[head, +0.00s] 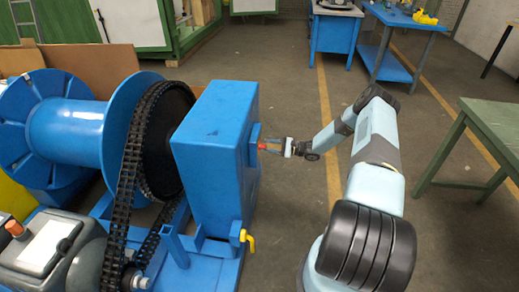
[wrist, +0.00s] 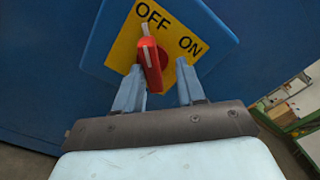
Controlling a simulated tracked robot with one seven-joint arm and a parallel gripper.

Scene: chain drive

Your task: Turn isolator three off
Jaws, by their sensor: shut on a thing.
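A red rotary handle (wrist: 151,66) with a white pointer line is mounted on a yellow plate (wrist: 122,52) marked OFF and ON. The pointer is at the OFF lettering. The plate sits on a blue switch box (wrist: 97,40), tilted in the wrist view. My gripper (wrist: 158,72) has its two blue-grey fingers on either side of the handle and is shut on it. In the head view, my gripper (head: 285,147) reaches the red handle (head: 264,146) on the right side of the blue cabinet (head: 212,150). No isolator number is readable.
A large blue drum (head: 70,125) with a black chain (head: 133,160) stands left of the cabinet. A yellow lever (head: 247,241) sticks out low on the cabinet's right side. A green table (head: 490,125) stands at right. Floor between is clear.

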